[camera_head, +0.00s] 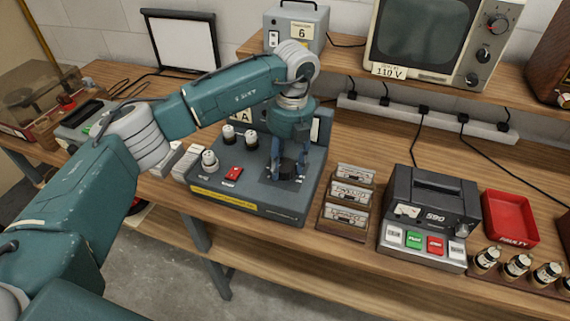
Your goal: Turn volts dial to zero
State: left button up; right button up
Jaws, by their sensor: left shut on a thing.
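A grey-blue control box (262,205) with a yellow label strip along its front edge sits on the wooden bench. A black dial (289,168) stands on the right part of its sloped top. My left gripper (288,170) points down from above and is shut on this black dial, one finger on each side. The dial's pointer and scale are mostly hidden by the fingers, so its setting cannot be read. Any volts lettering is too small to read. My right gripper is not in view.
The box also bears a red switch (233,173) and white-and-black knobs (209,160). To its right stand a rack of cassettes (349,195), a dark device marked 590 (428,215) and a red tray (510,219). A screen unit (430,40) sits on the shelf behind.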

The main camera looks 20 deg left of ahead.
aim_at(289, 164)
pick_arm(q)
jog(key=shift+w+r, duration=0.25)
jog(key=shift+r, duration=0.05)
jog(key=o, duration=0.9)
jog(key=shift+o, duration=1.3)
jog(key=shift+s+f, duration=0.1)
jog(key=shift+f, duration=0.05)
notch_tip(289, 164, up, 12)
jog(key=shift+d, duration=0.45)
